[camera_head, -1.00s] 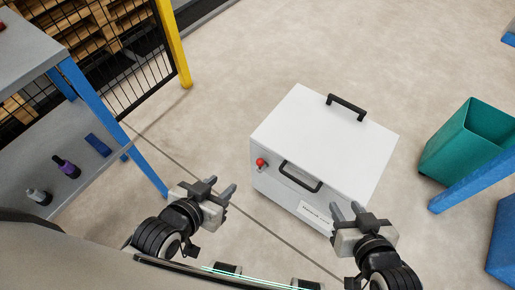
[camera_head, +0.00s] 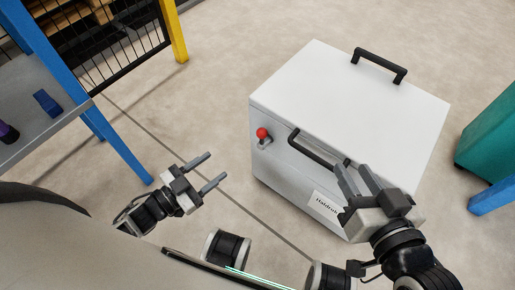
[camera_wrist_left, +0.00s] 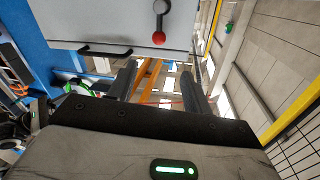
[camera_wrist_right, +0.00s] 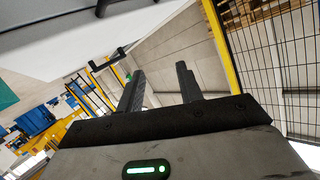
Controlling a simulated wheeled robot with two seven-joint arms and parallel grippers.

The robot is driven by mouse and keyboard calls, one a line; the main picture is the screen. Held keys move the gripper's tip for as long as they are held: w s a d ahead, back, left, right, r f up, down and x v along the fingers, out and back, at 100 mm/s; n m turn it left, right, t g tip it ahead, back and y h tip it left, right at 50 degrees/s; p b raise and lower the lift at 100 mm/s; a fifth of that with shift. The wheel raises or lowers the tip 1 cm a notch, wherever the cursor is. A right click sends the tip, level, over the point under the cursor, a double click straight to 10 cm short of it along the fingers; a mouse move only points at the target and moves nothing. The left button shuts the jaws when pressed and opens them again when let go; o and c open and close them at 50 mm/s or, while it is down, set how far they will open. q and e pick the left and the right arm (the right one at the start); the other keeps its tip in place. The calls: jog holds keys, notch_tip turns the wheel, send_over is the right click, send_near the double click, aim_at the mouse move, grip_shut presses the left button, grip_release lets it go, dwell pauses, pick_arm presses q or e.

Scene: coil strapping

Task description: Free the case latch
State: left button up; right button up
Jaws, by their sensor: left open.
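The white case (camera_head: 350,105) stands on the floor with its front facing me. Its latch is a small metal lever with a red knob (camera_head: 262,133) at the upper left of the front face. The knob also shows in the left wrist view (camera_wrist_left: 158,39). A black front handle (camera_head: 312,150) sits right of the latch. My left gripper (camera_head: 217,166) is open and empty, left of the case and apart from the latch. My right gripper (camera_head: 352,168) is open and overlaps the handle's right end in the head view; I cannot tell whether they touch.
A black handle (camera_head: 379,66) is on the case lid. A blue-legged shelf (camera_head: 75,88) stands at left, beside a mesh fence with a yellow post (camera_head: 174,32). A teal bin (camera_head: 488,140) stands at right. The floor between shelf and case is clear.

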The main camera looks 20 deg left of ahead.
aim_at(258, 135)
pick_arm(q)
jog(key=shift+b+x, duration=1.8)
jog(key=shift+x, duration=6.1)
jog(key=shift+s+d+f, duration=0.1)
jog(key=shift+d+f, duration=0.05)
grip_shut()
pick_arm(e)
jog(key=shift+w+a+r+m+t+y, duration=0.3)
jog(key=shift+a+r+m+t+y, duration=0.25)
jog(key=shift+r+m+y, duration=0.15)
